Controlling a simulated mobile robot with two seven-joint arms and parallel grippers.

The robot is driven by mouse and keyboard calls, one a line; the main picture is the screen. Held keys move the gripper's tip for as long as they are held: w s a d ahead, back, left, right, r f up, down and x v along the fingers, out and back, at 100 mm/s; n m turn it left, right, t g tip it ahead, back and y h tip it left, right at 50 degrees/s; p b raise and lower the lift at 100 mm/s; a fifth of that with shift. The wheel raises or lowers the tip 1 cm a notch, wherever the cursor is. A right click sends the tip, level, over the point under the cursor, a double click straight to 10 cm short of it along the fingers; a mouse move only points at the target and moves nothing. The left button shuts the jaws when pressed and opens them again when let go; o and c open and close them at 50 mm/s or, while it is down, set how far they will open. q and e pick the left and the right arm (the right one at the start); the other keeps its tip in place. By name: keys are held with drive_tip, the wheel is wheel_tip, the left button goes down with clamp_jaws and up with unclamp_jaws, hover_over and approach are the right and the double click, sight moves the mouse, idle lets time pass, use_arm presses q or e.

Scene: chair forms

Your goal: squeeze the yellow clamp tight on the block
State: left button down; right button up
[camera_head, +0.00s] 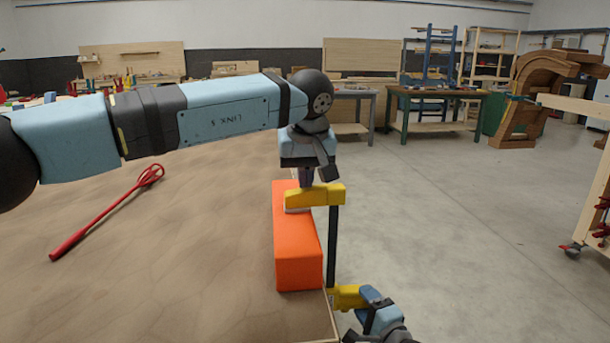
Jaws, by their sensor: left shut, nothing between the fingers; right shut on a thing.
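The orange block (297,250) stands on the brown table top (180,250), at its right edge. The yellow clamp (328,194) has its upper jaw over the block's top, with a pale pad there. Its dark bar (333,245) runs down beside the block, past the table edge, to a yellow lower part (347,297). My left gripper (306,180) is shut and empty, pointing down at the upper jaw; whether it touches is unclear. My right gripper (362,299) is shut on the clamp's lower part. The clamp's underside contact is hidden.
A long red tool (108,213) with a looped end lies on the table at the left. Right of the table edge is open grey floor (470,240). Workbenches (433,97), a brown wooden chair form (535,95) and a wooden rack stand further off.

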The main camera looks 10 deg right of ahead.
use_arm(q)
drive_tip(key=shift+s+f, duration=0.15)
drive_tip(key=shift+f, duration=0.2)
use_arm(e)
drive_tip(key=shift+r, duration=1.1)
drive_tip(key=o, duration=1)
drive_tip(key=shift+r, duration=0.3)
use_arm(q)
drive_tip(key=shift+r, duration=0.1)
use_arm(e)
drive_tip(key=shift+a, duration=0.1)
drive_tip(key=shift+w+a+f, duration=0.15)
drive_tip(key=shift+w+a, duration=0.25)
drive_tip(key=shift+w, duration=0.1)
